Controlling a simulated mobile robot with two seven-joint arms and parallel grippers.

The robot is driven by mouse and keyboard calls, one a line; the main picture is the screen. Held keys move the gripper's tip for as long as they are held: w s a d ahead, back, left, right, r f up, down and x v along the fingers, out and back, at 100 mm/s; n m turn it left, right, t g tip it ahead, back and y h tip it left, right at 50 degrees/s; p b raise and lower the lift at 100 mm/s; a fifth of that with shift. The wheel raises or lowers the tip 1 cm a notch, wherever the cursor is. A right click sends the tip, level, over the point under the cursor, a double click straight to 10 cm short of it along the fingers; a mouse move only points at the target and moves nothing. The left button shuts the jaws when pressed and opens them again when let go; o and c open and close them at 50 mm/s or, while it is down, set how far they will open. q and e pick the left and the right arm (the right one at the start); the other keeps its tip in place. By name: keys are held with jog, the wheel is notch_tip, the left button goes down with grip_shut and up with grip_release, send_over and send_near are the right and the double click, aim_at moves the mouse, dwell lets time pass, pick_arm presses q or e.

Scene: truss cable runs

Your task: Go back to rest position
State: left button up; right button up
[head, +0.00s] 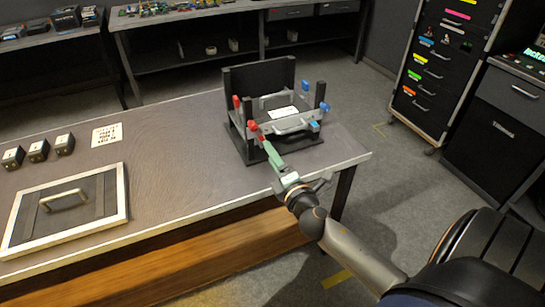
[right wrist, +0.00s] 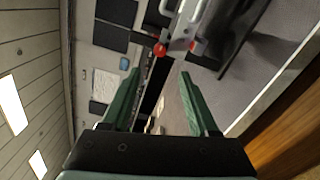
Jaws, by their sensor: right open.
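My right gripper (head: 270,150) is at the near side of a black fixture (head: 258,77) on the table, in the head view. Its green fingers point toward the fixture's front left corner, close to a red knob (head: 252,126). In the right wrist view the two green fingers (right wrist: 157,85) stand apart with nothing between them. The fixture holds a grey plate with a handle (head: 292,122); red knobs are on its left and blue knobs (head: 324,107) on its right. In the wrist view a red knob (right wrist: 160,49) lies just beyond the fingers. My left gripper is not in view.
The grey table (head: 180,130) carries a framed panel with a handle (head: 100,205), several small black blocks (head: 38,150) and a paper sheet (head: 107,135). Shelves (head: 190,55) stand behind. A drawer cabinet (head: 440,70) stands at right. Floor between table and cabinet is clear.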

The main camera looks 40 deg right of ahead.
dwell(0.4)
jog(key=s+a+f+m+g+y+p, duration=0.3)
jog(key=s+a+f+m+g+y, duration=0.3)
jog(key=s+a+f+m, duration=1)
jog(key=s+a+f+g, duration=0.2)
jog(key=s+f, duration=0.1)
jog(key=s, duration=0.1)
jog(key=shift+s+a+f+y, duration=0.25)
jog(key=shift+s+f+y, duration=0.05)
jog(key=shift+s+y, duration=0.1)
jog(key=shift+c, duration=0.3)
